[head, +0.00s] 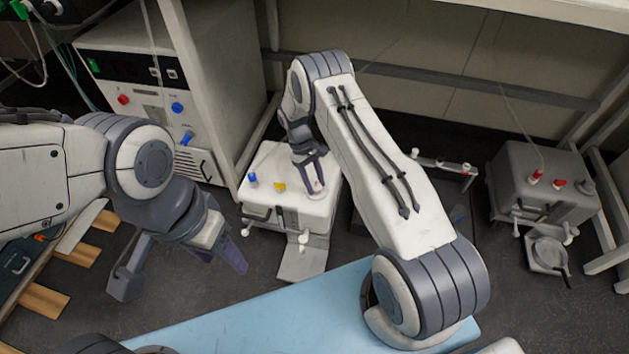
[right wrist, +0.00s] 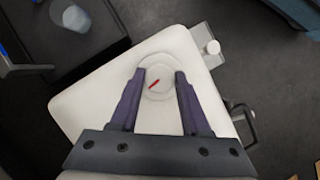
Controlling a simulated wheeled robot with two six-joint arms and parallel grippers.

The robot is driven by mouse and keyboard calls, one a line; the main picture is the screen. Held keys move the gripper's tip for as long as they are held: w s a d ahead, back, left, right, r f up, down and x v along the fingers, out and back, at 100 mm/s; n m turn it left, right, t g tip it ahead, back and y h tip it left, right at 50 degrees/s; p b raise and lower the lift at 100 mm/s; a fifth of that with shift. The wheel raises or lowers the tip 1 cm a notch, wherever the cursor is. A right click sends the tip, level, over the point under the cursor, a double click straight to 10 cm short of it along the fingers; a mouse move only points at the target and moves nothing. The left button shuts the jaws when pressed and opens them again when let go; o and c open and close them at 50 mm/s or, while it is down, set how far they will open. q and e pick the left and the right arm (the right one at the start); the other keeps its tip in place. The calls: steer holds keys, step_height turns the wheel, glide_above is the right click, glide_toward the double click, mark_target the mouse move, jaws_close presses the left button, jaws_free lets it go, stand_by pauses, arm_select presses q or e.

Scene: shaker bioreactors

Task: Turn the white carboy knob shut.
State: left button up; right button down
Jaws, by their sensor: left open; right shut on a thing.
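The white carboy (head: 312,213) is a low white box on the floor in the middle of the head view. Its round white knob with a red line (right wrist: 155,84) lies on its top in the right wrist view. My right gripper (head: 311,180) reaches down onto the carboy top. In the right wrist view its two purple fingers (right wrist: 160,73) stand on either side of the knob, shut on it. The red line lies slanted. In the head view the fingers partly hide the knob. My left gripper (head: 188,262) is open and empty, left of the carboy.
A blue cap (head: 252,179) and a yellow cap (head: 279,187) sit on the carboy top. A white instrument cabinet (head: 135,65) stands behind left. A grey carboy (head: 528,190) with red caps stands at right. A light blue surface (head: 290,312) lies in front.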

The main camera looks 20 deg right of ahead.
steer(key=shift+w+d+m+y, duration=0.1)
steer(key=shift+m+y, duration=0.3)
steer(key=shift+m, duration=0.7)
steer(key=shift+c, duration=1.8)
jaws_free()
steer(key=p+v, duration=0.3)
steer(key=v, duration=0.7)
steer(key=shift+w+r, duration=0.15)
steer(key=shift+r, duration=0.05)
